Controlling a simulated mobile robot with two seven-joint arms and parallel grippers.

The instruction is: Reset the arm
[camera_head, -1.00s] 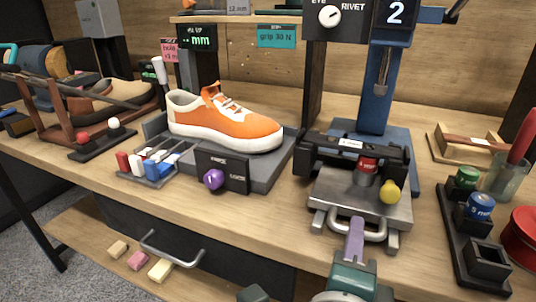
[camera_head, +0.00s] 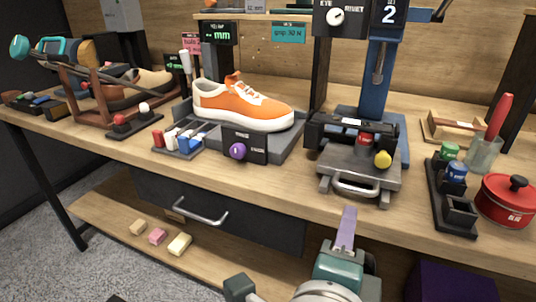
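My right gripper (camera_head: 346,230) is in the camera_head view at the lower middle, in front of the table edge. Its purple-grey finger points up toward the metal handle (camera_head: 356,187) of the eyelet press base (camera_head: 350,168), with a gap between them. I see it edge-on, so I cannot tell whether it is open or shut. I see nothing held in it. My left gripper is not in clear view. An orange sneaker (camera_head: 243,104) with a white sole rests on a grey platform behind a black panel with a purple knob (camera_head: 237,151).
A blue press column (camera_head: 384,75) stands behind the press base. On the right are a black holder (camera_head: 452,205) with a green and a blue can, and a red pot (camera_head: 506,200). A drawer handle (camera_head: 200,216) sticks out below the tabletop. Small blocks (camera_head: 158,236) lie on the lower shelf.

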